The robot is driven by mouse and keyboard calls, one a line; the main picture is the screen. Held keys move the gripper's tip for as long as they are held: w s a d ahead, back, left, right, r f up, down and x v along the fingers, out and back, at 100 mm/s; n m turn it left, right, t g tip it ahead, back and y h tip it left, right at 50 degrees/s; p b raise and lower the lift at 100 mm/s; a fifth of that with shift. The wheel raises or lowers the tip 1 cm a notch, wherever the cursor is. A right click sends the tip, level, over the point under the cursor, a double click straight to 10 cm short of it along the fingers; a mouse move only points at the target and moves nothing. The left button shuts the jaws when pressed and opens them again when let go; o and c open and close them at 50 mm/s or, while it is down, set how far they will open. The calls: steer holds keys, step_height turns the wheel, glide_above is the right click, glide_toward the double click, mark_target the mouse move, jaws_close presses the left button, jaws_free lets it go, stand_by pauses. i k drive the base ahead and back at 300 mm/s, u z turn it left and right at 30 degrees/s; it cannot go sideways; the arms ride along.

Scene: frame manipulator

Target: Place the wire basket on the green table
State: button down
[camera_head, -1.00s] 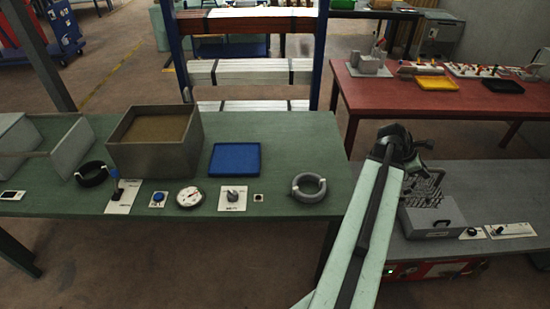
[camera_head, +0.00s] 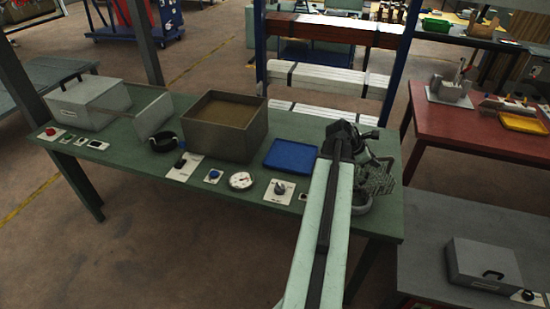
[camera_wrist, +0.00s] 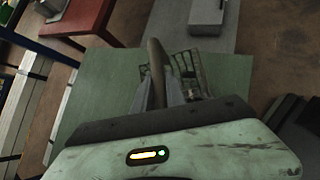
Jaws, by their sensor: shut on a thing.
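The wire basket (camera_head: 379,180) is a dark grey mesh basket, seen at the right end of the green table (camera_head: 235,187). My gripper (camera_head: 368,158) is shut on it, partly hidden behind my own wrist in the head view. In the wrist view the mesh of the basket (camera_wrist: 188,68) shows just beyond my gripper (camera_wrist: 162,92), with green tabletop (camera_wrist: 110,85) under and beside it. I cannot tell whether the basket touches the table or hangs above it.
A grey ring (camera_head: 362,202) lies partly hidden by the basket and my arm. A blue tray (camera_head: 290,156), a brown box (camera_head: 226,127), a gauge (camera_head: 241,180) and switch plates occupy the table. A grey bench (camera_head: 450,225) with a grey case (camera_head: 484,264) stands at right.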

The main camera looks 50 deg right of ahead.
mark_target(291, 156)
steer(key=u, duration=0.1)
steer(key=i, duration=1)
